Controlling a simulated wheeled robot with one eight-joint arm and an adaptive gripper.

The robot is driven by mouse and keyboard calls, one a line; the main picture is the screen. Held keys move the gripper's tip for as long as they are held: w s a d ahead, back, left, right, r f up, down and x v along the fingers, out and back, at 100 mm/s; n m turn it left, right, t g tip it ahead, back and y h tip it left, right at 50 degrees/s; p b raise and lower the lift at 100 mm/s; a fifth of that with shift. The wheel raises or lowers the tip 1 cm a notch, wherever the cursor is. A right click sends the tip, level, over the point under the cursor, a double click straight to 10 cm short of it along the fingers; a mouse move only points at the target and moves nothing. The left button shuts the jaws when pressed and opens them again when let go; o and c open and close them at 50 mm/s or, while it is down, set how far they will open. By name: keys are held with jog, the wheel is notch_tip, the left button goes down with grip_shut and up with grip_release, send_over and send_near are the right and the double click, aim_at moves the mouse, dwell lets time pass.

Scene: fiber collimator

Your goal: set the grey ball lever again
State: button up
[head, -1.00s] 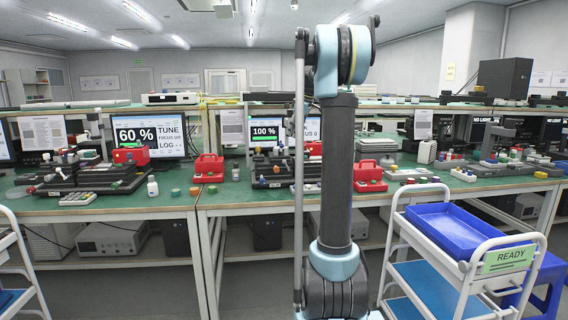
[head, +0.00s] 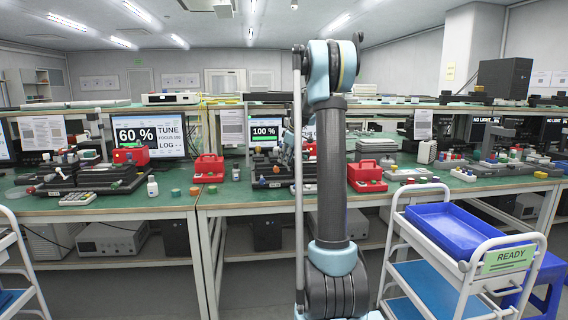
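Two dark collimator set-ups stand on the green bench, one at the left (head: 110,177) and one in the middle (head: 265,168). Both carry small coloured ball knobs. I cannot tell which knob is the grey ball lever at this size. A screen (head: 148,134) above the left set-up reads 60 % and TUNE. A screen (head: 265,131) above the middle set-up reads 100 % with a green bar. My arm stands upright in front of the bench, right of the middle set-up, and covers part of it. My gripper cannot be made out.
Red boxes (head: 208,169) and small round caps stand on the bench. Grey button pads (head: 78,199) lie near its front edge. A white trolley with a blue tray (head: 455,232) and a READY sign stands at the right front, close to my arm.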

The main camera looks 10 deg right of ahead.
jog(key=shift+x, duration=0.85)
